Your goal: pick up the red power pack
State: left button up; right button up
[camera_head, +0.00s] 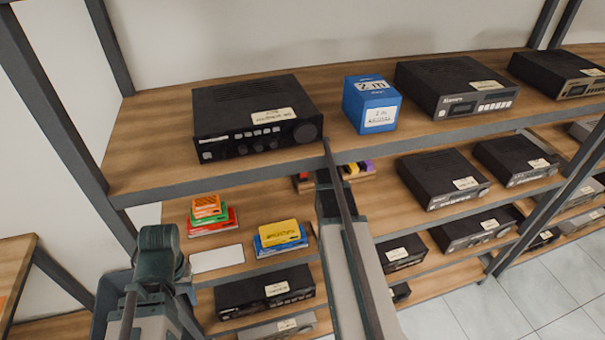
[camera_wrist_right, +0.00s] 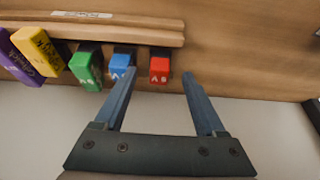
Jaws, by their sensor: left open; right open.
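The red power pack (camera_wrist_right: 160,68) has white lettering and stands at the right end of a row against a wooden strip in the right wrist view. A small part of it shows in the head view (camera_head: 303,177), on the shelf beneath the top board. My right gripper (camera_wrist_right: 159,73) is open, its fingertips on either side of the red pack, with nothing visibly held. In the head view my right arm hides the right gripper and some packs. My left gripper (camera_head: 158,250) is at the lower left, away from the packs; its fingertips are hard to make out.
A blue power pack (camera_wrist_right: 121,66) and a green one (camera_wrist_right: 86,68) stand close beside the red pack, then yellow (camera_wrist_right: 38,52) and purple (camera_wrist_right: 15,55) ones. The top shelf board (camera_head: 150,160) overhangs them. Wood right of the red pack is bare.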

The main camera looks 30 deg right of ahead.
aim_at(303, 170)
jog(key=b+x, duration=0.2)
jog(key=w+b+x, duration=0.1)
jog(key=b+x, duration=0.1)
jog(key=x, duration=0.1)
jog(key=shift+w+d+f+b, duration=0.1)
jog(key=shift+d+f+b, duration=0.05)
jog(key=shift+b, duration=0.25)
grip_shut()
